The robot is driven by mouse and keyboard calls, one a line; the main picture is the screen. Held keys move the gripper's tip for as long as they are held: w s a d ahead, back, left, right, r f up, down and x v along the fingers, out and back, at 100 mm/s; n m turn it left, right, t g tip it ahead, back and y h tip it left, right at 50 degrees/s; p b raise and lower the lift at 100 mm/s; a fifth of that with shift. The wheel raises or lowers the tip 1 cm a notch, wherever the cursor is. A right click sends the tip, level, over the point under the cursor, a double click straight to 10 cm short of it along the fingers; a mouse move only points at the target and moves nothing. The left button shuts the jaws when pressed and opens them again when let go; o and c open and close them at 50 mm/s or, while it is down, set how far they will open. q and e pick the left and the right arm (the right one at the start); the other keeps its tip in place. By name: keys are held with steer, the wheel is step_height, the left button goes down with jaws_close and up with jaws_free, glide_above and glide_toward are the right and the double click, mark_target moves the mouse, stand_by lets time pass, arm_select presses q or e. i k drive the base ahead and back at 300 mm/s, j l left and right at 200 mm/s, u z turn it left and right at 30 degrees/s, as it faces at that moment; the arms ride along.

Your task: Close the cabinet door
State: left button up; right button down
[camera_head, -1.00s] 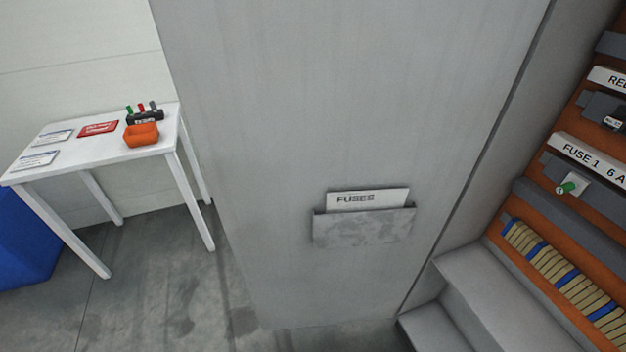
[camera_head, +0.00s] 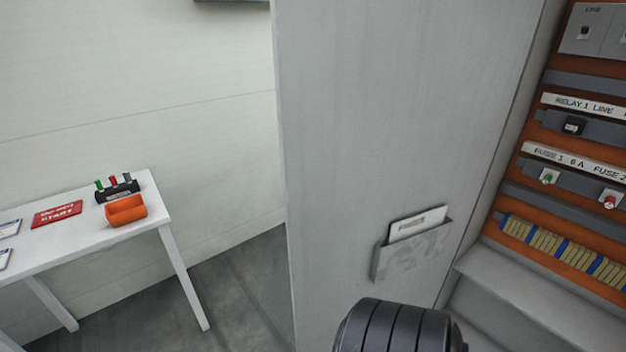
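The grey cabinet door (camera_head: 370,150) stands open in the middle of the head view, its inner face toward me. A metal pocket (camera_head: 412,254) on it holds a white card (camera_head: 418,224). The door's free edge is on the left. Its right side meets the cabinet (camera_head: 530,290), whose orange back panel with fuses shows at the right. A dark ribbed rounded part, which looks like a piece of my own arm, shows at the bottom centre in front of the door. Neither gripper's fingers are in view.
A white table (camera_head: 90,243) stands left of the door. On it are an orange bin (camera_head: 126,211), a black holder (camera_head: 118,191) with coloured pieces, a red sign (camera_head: 58,214) and white cards. Grey floor between the table and door is clear.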

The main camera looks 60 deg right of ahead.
mark_target(389, 112)
steer(key=i+j+z, duration=0.35)
steer(key=i, duration=0.15)
steer(key=i+j+z, duration=0.3)
steer(key=i, duration=0.15)
steer(key=i+l+z, duration=0.1)
steer(key=z, duration=0.4)
steer(key=i+z, duration=0.2)
steer(key=z, duration=0.3)
steer(key=i+z, duration=0.15)
steer(key=z, duration=0.35)
steer(key=i+j+z, duration=0.15)
steer(key=z, duration=0.35)
steer(key=i+j+z, duration=0.1)
steer(key=z, duration=0.4)
steer(key=i+j+z, duration=0.1)
steer(key=z, duration=0.4)
steer(key=i+j+z, duration=0.15)
steer(key=j+z, duration=0.25)
steer(key=i+j+z, duration=0.1)
steer(key=j+z, duration=0.7)
steer(key=i, duration=0.05)
